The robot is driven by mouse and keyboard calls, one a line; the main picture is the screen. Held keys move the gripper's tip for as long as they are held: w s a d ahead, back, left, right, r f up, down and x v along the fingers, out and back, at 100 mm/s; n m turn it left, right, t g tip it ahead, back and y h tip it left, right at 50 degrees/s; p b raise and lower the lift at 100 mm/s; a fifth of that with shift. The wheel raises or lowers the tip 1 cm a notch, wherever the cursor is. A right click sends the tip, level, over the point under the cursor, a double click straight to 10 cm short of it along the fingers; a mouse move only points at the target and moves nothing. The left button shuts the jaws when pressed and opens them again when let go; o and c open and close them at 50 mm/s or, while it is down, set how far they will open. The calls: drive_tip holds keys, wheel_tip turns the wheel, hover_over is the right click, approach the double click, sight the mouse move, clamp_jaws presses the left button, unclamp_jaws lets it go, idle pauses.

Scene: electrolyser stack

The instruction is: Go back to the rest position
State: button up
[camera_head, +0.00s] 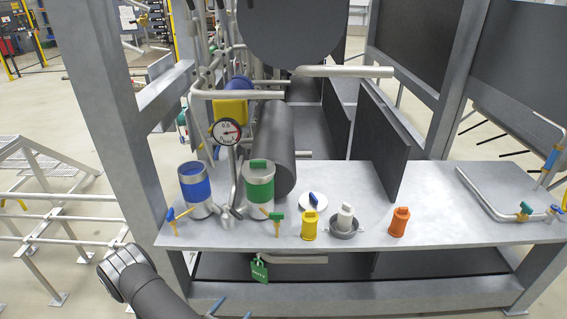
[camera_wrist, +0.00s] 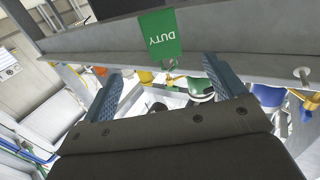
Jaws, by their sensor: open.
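My gripper (camera_head: 231,308) shows at the bottom edge of the head view, below the front of the shelf; only its blue fingertips are in the picture. In the wrist view my gripper (camera_wrist: 162,66) is open, with its two blue fingers wide apart and nothing held between them. A green DUTY tag (camera_head: 259,268) hangs below the shelf's front edge in the head view. In the wrist view the same tag (camera_wrist: 160,40) appears with its lettering upside down, beyond the fingertips and apart from them.
The grey shelf (camera_head: 350,238) carries a blue-banded cylinder (camera_head: 195,186), a green-banded cylinder (camera_head: 259,185), a yellow container (camera_head: 309,226), a white piece in a grey dish (camera_head: 345,218) and an orange container (camera_head: 399,221). Metal uprights flank it. A pale stair frame (camera_head: 60,228) stands left.

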drive_tip(key=x, duration=1.3)
drive_tip(key=shift+s+a, duration=0.1)
drive_tip(key=v, duration=1.7)
drive_tip(key=x, duration=1.8)
approach(259, 276)
drive_tip(key=d, duration=0.1)
drive_tip(key=s+d+r, duration=0.2)
drive_tip(key=shift+d, duration=0.4)
drive_tip(key=shift+w, duration=0.1)
idle(0.9)
